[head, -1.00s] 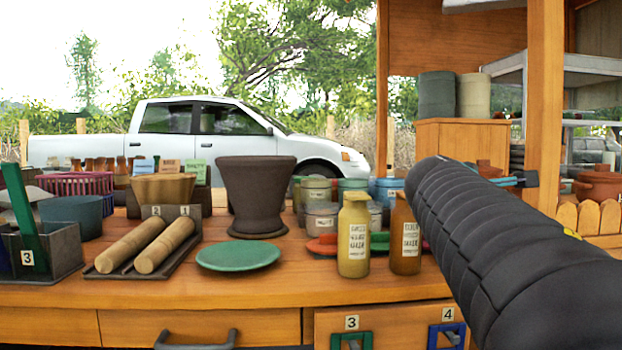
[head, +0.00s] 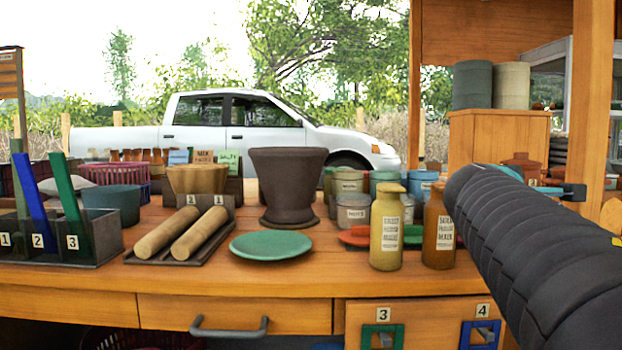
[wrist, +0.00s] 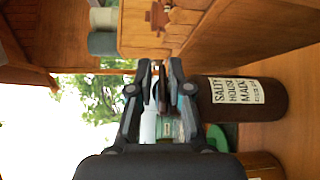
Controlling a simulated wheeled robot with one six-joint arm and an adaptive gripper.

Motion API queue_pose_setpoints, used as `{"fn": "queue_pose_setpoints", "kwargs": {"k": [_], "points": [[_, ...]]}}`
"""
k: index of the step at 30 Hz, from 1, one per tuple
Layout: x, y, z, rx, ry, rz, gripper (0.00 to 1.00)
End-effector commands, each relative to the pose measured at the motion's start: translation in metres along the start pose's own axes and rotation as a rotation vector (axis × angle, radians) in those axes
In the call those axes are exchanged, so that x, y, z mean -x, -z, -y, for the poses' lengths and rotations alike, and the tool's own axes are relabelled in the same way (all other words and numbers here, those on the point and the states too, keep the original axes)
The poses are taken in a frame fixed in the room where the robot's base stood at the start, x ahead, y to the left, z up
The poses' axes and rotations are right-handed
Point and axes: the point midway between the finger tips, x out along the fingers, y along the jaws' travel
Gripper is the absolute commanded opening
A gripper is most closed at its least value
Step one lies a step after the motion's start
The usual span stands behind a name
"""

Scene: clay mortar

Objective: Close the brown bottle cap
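The brown bottle (head: 438,232) stands upright near the table's front right, with a pale label. In the wrist view the brown bottle (wrist: 250,97) lies sideways at the right, its neck pointing left. Its top lies close to my gripper (wrist: 161,72) in the picture, and I cannot tell whether a cap sits on it. My gripper's fingers are drawn in toward each other. A small brownish patch shows between them, but whether it is a held cap is unclear.
A yellow bottle (head: 387,230) stands just left of the brown one. A green plate (head: 270,246), rolling pins on a tray (head: 160,258) and a dark pot (head: 288,185) are further left. Several jars crowd behind the bottles. Drawers are below the tabletop.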

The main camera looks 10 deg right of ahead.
Motion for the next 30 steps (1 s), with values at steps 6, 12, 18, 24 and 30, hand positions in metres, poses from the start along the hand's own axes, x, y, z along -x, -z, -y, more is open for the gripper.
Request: {"fn": "queue_pose_setpoints", "kwargs": {"k": [6,12,18,24,30], "points": [[0.0,0.0,0.0,0.0,0.0,0.0,0.32],[0.005,0.001,0.0,0.0,0.0,-0.001,0.32],[0.034,0.001,-0.001,-0.001,-0.003,-0.005,0.32],[0.074,0.001,-0.001,-0.001,-0.002,-0.006,0.32],[0.102,0.001,0.0,-0.001,-0.001,-0.005,0.32]]}}
